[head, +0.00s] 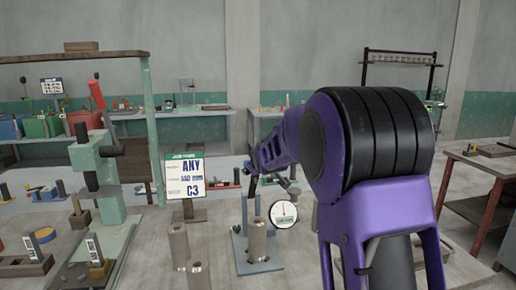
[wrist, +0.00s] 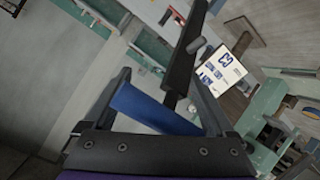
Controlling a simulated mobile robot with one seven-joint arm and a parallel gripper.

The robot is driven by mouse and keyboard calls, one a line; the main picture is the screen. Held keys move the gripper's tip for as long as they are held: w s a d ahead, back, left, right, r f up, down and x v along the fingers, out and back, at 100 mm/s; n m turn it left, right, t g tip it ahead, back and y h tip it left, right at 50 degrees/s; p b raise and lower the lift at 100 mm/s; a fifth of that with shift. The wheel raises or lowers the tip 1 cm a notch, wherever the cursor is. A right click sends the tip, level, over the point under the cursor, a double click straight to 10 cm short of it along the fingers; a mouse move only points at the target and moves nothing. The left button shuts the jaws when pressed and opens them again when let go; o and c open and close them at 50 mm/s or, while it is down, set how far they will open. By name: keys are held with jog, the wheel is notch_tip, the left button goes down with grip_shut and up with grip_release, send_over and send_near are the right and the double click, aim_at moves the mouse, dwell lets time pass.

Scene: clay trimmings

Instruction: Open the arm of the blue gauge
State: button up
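The blue gauge stands on a blue-grey base (head: 241,250) on the bench. Its round white dial (head: 283,214) faces me. A black lever (wrist: 185,55) rises beyond the bar. The joint between lever and bar is partly hidden.
A white sign (head: 186,178) stands left of the gauge. Grey-brown cylinders (head: 180,245) stand in front and to the left. A green press (head: 98,170) is further left. A brown side table (head: 480,190) is at right.

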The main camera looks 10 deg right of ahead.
jog(key=shift+s+r+p, duration=0.25)
jog(key=shift+s+r, duration=0.5)
jog(key=shift+r, duration=0.4)
jog(key=shift+s+r+p, duration=0.25)
jog(key=shift+s+r, duration=0.5)
jog(key=shift+r, duration=0.4)
jog(key=shift+s+r+p, duration=0.25)
jog(key=shift+s+r, duration=0.5)
jog(key=shift+r, duration=0.4)
jog(key=s+r, duration=0.7)
jog(key=r, duration=0.2)
jog(key=shift+b, duration=0.3)
jog(key=shift+s+r, duration=0.1)
